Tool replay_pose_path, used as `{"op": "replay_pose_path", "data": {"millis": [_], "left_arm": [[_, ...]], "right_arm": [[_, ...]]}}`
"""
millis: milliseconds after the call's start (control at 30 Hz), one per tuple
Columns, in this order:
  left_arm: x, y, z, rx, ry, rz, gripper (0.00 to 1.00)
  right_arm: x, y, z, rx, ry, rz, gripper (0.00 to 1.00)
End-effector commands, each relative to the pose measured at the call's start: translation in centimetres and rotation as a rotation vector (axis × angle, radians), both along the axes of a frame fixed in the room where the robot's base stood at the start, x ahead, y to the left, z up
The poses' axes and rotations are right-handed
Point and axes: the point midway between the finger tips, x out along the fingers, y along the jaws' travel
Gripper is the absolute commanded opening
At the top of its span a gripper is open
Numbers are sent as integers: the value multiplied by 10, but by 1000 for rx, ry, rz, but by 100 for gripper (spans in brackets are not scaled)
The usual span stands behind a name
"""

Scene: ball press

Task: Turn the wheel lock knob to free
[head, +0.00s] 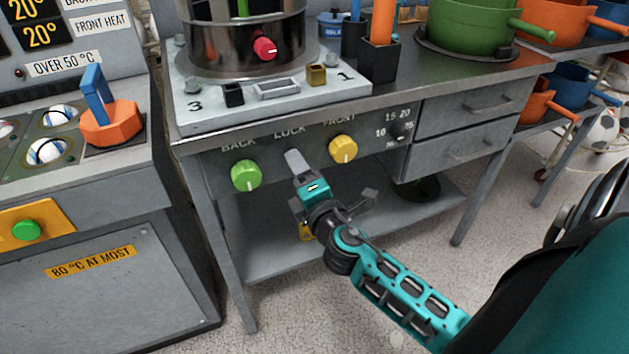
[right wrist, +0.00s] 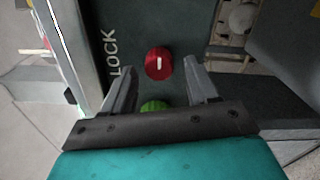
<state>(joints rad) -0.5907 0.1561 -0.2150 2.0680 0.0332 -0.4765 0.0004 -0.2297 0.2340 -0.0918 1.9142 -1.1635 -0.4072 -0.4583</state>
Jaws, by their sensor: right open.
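The lock knob is red with a short white mark and shows in the right wrist view (right wrist: 157,64), beside the word LOCK. There the mark runs roughly up and down the picture. My right gripper (right wrist: 161,68) is open, with one finger to each side of the red knob; I cannot tell whether the fingers touch it. In the head view my right gripper (head: 294,158) is in front of the panel under the LOCK label and hides the red knob. My left gripper is not in view.
A green knob (head: 246,175) sits left of the gripper under BACK. A yellow knob (head: 343,149) sits right under FRONT, near a dark dial (head: 401,131). The steel table (head: 300,123) carries the press (head: 245,45). An oven-like cabinet (head: 110,265) stands left.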

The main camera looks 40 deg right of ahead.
Motion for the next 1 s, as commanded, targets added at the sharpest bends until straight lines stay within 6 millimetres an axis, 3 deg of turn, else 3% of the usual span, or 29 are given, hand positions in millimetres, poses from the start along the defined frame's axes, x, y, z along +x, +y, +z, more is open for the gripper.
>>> {"op": "replay_pose_path", "data": {"millis": [300,500,700,1000], "left_arm": [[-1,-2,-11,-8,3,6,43],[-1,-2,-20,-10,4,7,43],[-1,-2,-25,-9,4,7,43],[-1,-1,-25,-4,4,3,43]], "right_arm": [[-62,14,-3,3,3,-2,59],[-93,22,-3,3,2,-1,59],[-109,26,-1,0,1,0,59],[-111,26,1,0,0,-1,59]]}}
